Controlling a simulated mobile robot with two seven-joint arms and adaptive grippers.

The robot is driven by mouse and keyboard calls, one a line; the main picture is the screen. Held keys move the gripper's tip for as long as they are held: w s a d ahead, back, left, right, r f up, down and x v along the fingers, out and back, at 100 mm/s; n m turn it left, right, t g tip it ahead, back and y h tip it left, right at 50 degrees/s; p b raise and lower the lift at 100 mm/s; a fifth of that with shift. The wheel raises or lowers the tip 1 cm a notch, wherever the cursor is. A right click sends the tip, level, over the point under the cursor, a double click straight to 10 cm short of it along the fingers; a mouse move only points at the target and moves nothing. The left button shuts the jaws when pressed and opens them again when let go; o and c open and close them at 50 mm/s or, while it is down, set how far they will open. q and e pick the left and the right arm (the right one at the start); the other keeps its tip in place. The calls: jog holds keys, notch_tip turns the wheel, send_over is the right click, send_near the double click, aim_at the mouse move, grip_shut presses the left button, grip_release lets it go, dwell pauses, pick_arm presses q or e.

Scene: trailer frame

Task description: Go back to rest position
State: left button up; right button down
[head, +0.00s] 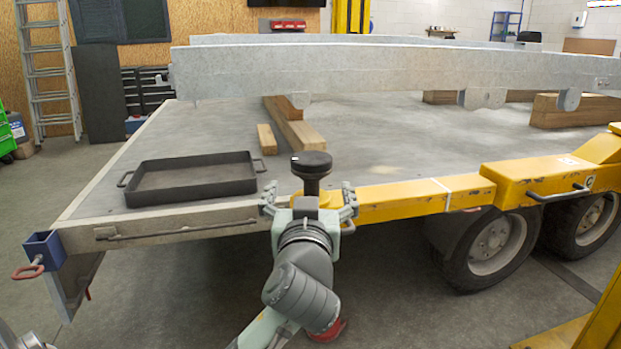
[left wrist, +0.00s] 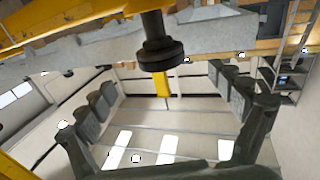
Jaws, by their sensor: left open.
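My left gripper (head: 309,192) is in front of the trailer's near edge in the head view, pointing up with its fingers spread wide. It is open, and its fingers also show spread apart in the left wrist view (left wrist: 165,98). A dark round knob on a stem (head: 312,161) shows between the fingers; it also shows in the left wrist view (left wrist: 160,55). I cannot tell whether it is part of my gripper. My right gripper is not in view.
The flat trailer bed (head: 215,130) lies close ahead, with a yellow edge beam (head: 400,199) at right. A black tray (head: 190,192) and wooden beams (head: 292,126) lie on it. A long grey steel beam (head: 390,68) spans above the bed. Open floor (head: 170,300) shows at lower left.

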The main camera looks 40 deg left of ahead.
pick_arm(q)
jog(key=shift+s+d, duration=0.35)
jog(key=shift+s, duration=0.2)
notch_tip(320, 180, down, 25)
jog(key=s+m+g+h, duration=0.1)
jog(key=m+g+h, duration=0.3)
jog(key=m+g, duration=0.1)
jog(key=s+d+f+m+g+h, duration=0.1)
jog(key=s+d+f+g+h, duration=0.1)
jog(key=s+f, duration=0.6)
jog(key=s+d+f+m+g+h, duration=0.1)
jog(key=s+f+m+g+h, duration=0.1)
jog(key=s+f+g, duration=0.3)
jog(key=s+f, duration=0.4)
jog(key=f, duration=0.6)
jog(key=shift+d, duration=0.35)
